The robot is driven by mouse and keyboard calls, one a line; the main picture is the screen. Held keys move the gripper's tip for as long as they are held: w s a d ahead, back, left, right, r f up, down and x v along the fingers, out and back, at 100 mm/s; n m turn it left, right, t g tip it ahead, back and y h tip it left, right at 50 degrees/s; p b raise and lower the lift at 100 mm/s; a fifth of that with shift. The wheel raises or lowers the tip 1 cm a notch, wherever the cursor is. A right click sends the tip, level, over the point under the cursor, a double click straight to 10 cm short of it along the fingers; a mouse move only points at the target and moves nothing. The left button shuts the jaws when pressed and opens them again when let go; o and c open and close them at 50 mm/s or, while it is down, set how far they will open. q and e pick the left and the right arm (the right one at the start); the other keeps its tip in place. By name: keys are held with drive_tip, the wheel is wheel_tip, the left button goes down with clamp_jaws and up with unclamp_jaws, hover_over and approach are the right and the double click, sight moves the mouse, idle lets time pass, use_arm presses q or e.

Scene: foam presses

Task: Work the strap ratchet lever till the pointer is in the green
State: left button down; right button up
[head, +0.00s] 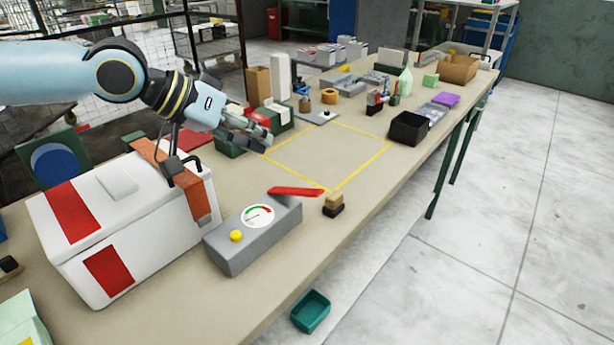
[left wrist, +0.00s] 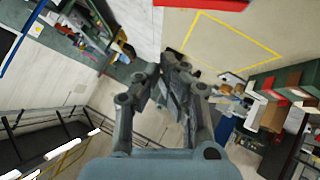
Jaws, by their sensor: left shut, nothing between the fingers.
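A grey gauge box (head: 250,248) stands near the table's front edge. Its round white dial (head: 257,215) has a red and green arc; the pointer is too small to read surely. A red lever (head: 295,191) sticks out rightward from the box's top end. A yellow button (head: 236,236) sits on the box. A brown strap (head: 200,200) runs over a white cooler-like box (head: 120,230) with red patches. My left gripper (head: 268,138) is shut and empty, above the table behind the lever, touching nothing I can make out. It also shows shut in the left wrist view (left wrist: 172,66). My right gripper is out of view.
A yellow taped rectangle (head: 345,137) marks bare tabletop beyond the lever. A small black and tan block (head: 333,205) stands just right of the lever. A black bin (head: 408,129) and several small items stand farther back. A teal bin (head: 311,311) lies on the floor.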

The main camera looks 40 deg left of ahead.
use_arm(q)
drive_tip(key=w+f+b, duration=0.1)
drive_tip(key=f, duration=0.1)
hover_over(307, 193)
drive_tip(key=a, duration=0.2)
drive_tip(key=f, duration=0.4)
drive_tip(key=shift+w+d+b, duration=0.2)
drive_tip(key=shift+b, duration=0.15)
drive_tip(key=shift+s+d+f, duration=0.1)
drive_tip(key=shift+d+f, duration=0.15)
drive_tip(key=shift+f, duration=0.35)
drive_tip(key=shift+d+f, duration=0.25)
drive_tip(key=shift+f, duration=0.35)
drive_tip(key=shift+s+d+f+p, duration=0.1)
drive_tip(key=shift+d+f+p, duration=0.25)
drive_tip(key=shift+f, duration=0.3)
drive_tip(key=shift+a, duration=0.1)
